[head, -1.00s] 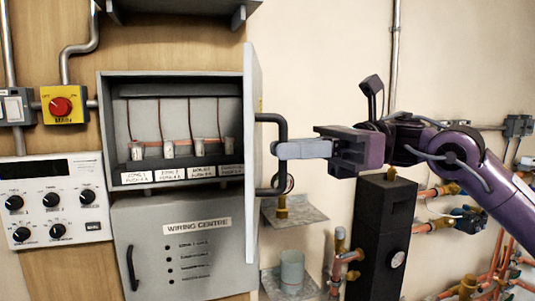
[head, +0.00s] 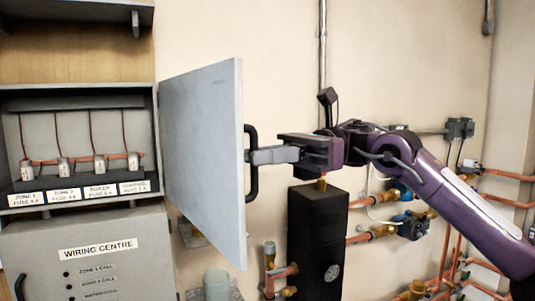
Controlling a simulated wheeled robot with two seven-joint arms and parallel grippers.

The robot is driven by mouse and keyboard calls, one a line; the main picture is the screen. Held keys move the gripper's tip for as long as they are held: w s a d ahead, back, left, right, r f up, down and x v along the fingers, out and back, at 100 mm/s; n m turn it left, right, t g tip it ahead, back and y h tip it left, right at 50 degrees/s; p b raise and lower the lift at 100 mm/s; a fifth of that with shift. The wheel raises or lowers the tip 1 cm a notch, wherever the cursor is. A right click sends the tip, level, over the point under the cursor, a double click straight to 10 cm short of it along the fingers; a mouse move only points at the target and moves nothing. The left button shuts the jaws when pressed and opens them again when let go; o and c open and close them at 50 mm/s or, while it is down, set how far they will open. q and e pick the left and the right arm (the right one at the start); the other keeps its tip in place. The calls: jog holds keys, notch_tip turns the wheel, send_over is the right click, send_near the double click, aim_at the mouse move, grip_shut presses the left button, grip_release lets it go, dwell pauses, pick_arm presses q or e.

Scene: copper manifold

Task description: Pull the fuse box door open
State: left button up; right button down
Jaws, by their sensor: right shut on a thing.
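The fuse box door (head: 205,150) stands wide open, swung out to the right of the fuse box (head: 80,105). Its pale inner face shows, and the black handle (head: 251,187) is on its far side near the free edge. My right gripper (head: 256,156) is shut on the door handle, coming in from the right. Inside the box several fuses with copper-coloured wires (head: 98,160) stand above white labels. My left gripper is not in view.
The wiring centre cabinet (head: 98,265) is below the fuse box. A black unit with a gauge (head: 318,235) and copper pipes (head: 385,232) stand below my right arm. A grey pot (head: 216,285) is beneath the door. A shelf (head: 95,12) is above the box.

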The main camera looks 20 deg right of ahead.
jog(key=shift+w+r, duration=0.15)
jog(key=shift+r, duration=0.2)
jog(key=c, duration=1.9)
grip_release()
jog(key=o, duration=0.4)
jog(key=shift+w+a+f, duration=0.2)
jog(key=shift+w+a, duration=0.2)
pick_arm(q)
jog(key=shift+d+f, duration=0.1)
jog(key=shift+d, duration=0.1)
pick_arm(e)
jog(key=shift+s+f, duration=0.1)
